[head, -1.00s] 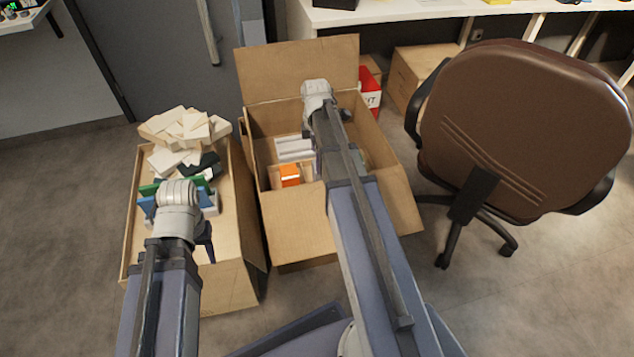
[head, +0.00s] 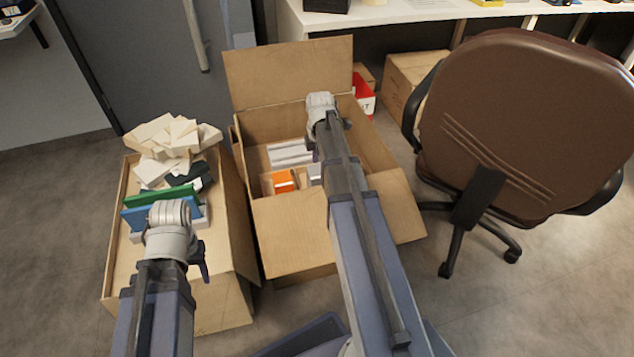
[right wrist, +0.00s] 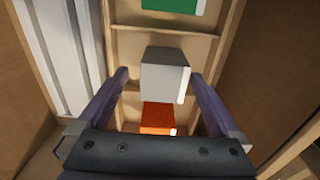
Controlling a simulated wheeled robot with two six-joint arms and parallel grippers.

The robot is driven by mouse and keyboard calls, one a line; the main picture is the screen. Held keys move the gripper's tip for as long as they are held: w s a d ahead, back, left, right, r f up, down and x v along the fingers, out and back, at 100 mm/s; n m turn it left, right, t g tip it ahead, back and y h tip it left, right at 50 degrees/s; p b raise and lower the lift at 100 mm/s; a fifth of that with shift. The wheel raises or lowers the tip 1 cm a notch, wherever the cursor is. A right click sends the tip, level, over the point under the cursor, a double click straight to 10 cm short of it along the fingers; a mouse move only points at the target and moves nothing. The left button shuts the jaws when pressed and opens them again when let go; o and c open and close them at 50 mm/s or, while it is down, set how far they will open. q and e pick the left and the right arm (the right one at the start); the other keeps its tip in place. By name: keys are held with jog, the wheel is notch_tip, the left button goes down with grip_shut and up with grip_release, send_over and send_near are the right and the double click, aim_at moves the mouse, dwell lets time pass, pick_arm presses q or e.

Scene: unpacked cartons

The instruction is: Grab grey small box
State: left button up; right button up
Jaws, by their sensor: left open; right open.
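The grey small box (right wrist: 164,74) stands in a wooden-framed compartment in the right wrist view, above an orange box (right wrist: 157,117) in the picture. My right gripper (right wrist: 160,77) is open, with one finger on each side of the grey box; I cannot tell whether they touch it.
Long pale packages (head: 290,153) lie in the middle carton, close left of my right gripper. Its flap (head: 290,75) stands up at the back. White blocks (head: 172,135) and green (head: 160,197) and blue items top the left carton. A brown chair (head: 525,125) stands at right.

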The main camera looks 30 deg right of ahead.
jog(key=shift+s+a+f+b, duration=0.1)
jog(key=shift+a+f+b, duration=0.1)
jog(key=shift+f+b, duration=0.7)
jog(key=shift+a+f+b, duration=0.15)
jog(key=shift+f+b, duration=0.65)
jog(key=shift+f, duration=0.05)
jog(key=shift+s+a+f+b, duration=0.1)
jog(key=shift+a+f+b, duration=0.1)
jog(key=shift+f+b, duration=0.7)
jog(key=shift+r, duration=0.1)
jog(key=shift+c, duration=0.4)
jog(key=c, duration=1.3)
notch_tip(320, 180, up, 10)
jog(key=p, duration=1)
